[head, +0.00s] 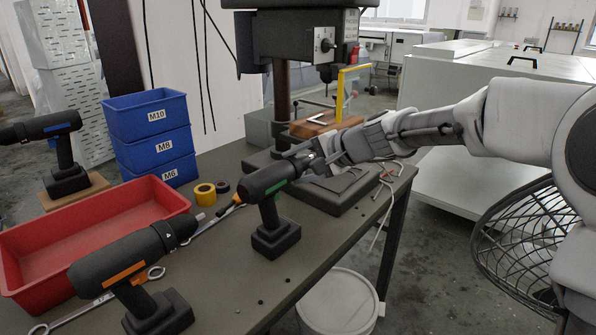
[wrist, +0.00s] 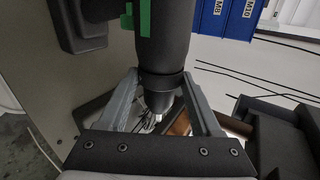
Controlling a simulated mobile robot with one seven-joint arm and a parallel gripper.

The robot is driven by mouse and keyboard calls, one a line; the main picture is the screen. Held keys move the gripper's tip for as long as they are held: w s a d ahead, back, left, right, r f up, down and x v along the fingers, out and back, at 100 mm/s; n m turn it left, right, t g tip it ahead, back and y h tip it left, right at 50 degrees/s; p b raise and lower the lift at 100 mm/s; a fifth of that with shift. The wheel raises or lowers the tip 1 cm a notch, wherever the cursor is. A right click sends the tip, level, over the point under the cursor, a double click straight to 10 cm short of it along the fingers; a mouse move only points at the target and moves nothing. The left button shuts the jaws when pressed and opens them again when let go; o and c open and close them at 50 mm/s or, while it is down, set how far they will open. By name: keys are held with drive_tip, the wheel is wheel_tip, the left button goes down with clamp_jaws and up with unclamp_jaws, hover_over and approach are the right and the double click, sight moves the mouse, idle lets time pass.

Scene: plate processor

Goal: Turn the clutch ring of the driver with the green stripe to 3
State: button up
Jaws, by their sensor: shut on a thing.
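The driver with the green stripe (head: 268,205) stands upright on its battery base on the bench, its nose pointing right toward my arm. The green stripe is on its body. In the wrist view its dark body (wrist: 168,35) comes down from the top, and the clutch ring (wrist: 161,80) sits between my fingertips, above the silver chuck tip. My gripper (head: 313,158) is at the driver's front end, its two fingers (wrist: 158,76) shut on the ring from both sides. No numbers on the ring can be read.
An orange-striped driver (head: 125,268) stands at front left, and a blue-striped one (head: 62,150) stands behind the red tray (head: 95,232). Blue bins (head: 150,135) are at the back. A drill press base (head: 345,192) is close behind my gripper. Yellow tape (head: 204,194) lies nearby.

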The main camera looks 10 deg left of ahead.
idle(0.3)
drive_tip(key=o, duration=1.4)
drive_tip(key=p+v, duration=0.3)
drive_tip(key=v, duration=1.4)
drive_tip(key=shift+d+r+p, duration=0.1)
drive_tip(key=shift+d+p, duration=0.05)
drive_tip(key=shift+p, duration=0.2)
